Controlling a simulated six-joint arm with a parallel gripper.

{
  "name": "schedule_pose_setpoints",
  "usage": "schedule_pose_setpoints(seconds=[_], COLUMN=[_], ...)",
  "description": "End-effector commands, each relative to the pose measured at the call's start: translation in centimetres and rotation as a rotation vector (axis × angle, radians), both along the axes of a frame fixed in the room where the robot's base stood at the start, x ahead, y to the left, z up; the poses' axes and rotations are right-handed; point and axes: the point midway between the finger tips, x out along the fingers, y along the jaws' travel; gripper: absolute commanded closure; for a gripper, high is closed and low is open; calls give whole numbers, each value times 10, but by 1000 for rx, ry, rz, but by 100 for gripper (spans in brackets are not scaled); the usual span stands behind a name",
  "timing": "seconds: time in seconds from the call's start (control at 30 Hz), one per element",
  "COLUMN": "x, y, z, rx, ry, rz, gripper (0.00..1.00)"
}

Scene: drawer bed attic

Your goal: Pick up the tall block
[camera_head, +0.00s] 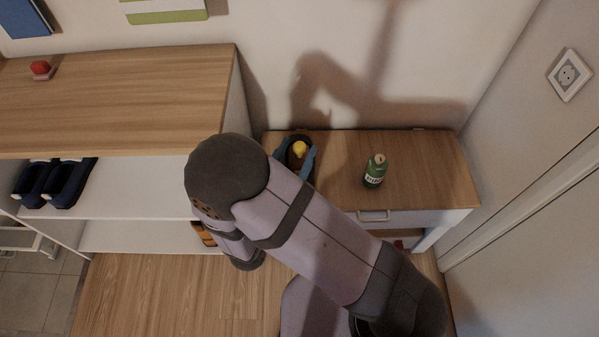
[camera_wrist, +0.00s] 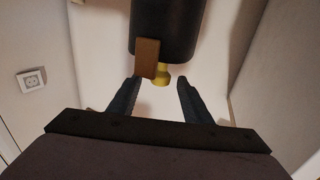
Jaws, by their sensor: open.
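The tall block, a brown wooden one (camera_wrist: 147,58), shows in the wrist view in front of a black cylinder (camera_wrist: 165,28) with a yellow knob (camera_wrist: 160,75). I cannot tell whether block and cylinder touch. My gripper (camera_wrist: 158,82) is open, its fingertips near the block's lower end in that picture, the block closer to the left finger. The block cannot be made out surely there.
A wooden-topped shelf (camera_head: 130,95) on the left holds a red object (camera_head: 40,68) on top and dark shoes (camera_head: 52,182) below. Walls stand behind and right.

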Motion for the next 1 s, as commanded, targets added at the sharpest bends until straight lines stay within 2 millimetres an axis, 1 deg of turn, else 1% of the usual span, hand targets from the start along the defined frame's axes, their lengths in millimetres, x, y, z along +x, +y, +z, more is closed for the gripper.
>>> schedule_pose_setpoints(seconds=[0.03,0.1,0.2,0.5,0.57,0.6,0.7,1.0], x=[6,12,18,21,21,21,20,20], y=[-4,-6,-8,-9,-9,-9,-8,-8], z=[0,0,0,0,0,0,0,1], rx=[1,1,0,0,0,0,0,0], ry=[0,0,0,0,0,0,0,-1], rz=[-5,-4,-2,1,0,0,0,0], gripper=[55,55,55,55,70,79,100,100])
